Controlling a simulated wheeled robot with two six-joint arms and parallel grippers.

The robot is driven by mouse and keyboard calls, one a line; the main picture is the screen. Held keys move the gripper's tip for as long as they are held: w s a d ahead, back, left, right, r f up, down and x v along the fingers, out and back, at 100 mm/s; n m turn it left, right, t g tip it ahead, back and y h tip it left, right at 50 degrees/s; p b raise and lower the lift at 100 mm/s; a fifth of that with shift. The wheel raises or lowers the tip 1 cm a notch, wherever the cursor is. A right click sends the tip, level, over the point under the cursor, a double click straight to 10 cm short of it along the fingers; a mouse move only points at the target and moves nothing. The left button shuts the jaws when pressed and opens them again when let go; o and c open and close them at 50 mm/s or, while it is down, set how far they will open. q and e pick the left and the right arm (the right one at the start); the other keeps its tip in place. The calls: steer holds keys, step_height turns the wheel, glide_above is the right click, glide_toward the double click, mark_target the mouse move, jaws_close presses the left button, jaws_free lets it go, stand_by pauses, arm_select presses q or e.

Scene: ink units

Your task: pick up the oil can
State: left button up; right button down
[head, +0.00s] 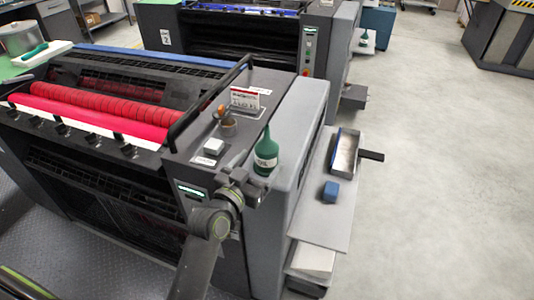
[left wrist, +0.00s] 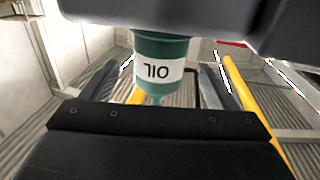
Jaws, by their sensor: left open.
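The oil can (head: 266,152) is dark green with a white label and a narrow spout. It stands upright on the grey side housing of the near printing unit in the head view. In the left wrist view the oil can (left wrist: 160,50) appears upside down, its label reading OIL, between the two fingers. My left gripper (head: 250,184) is open, close to the can's lower front-left side. I cannot tell whether a finger touches the can. My right gripper is not in view.
A blue block (head: 330,191) and a metal tray (head: 345,153) lie on the side shelf (head: 318,228). A small sign (head: 245,98), an orange-topped object (head: 226,121) and a black rail stand near the can. Another green can (head: 364,40) stands at the far unit. The floor at right is clear.

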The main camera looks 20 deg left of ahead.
mark_target(269, 152)
arm_select(q)
steer(key=shift+w+d, duration=0.1)
steer(key=shift+w, duration=0.4)
steer(key=shift+w+d+r+p, duration=0.1)
steer(key=shift+w+d+p, duration=0.05)
steer(key=shift+w+p, duration=0.4)
steer(key=w, duration=0.1)
steer(key=w+p, duration=0.1)
steer(key=w, duration=0.1)
steer(key=shift+d, duration=0.3)
steer(key=shift+w+f, duration=0.2)
steer(key=shift+w, duration=0.25)
steer(key=shift+c, duration=0.3)
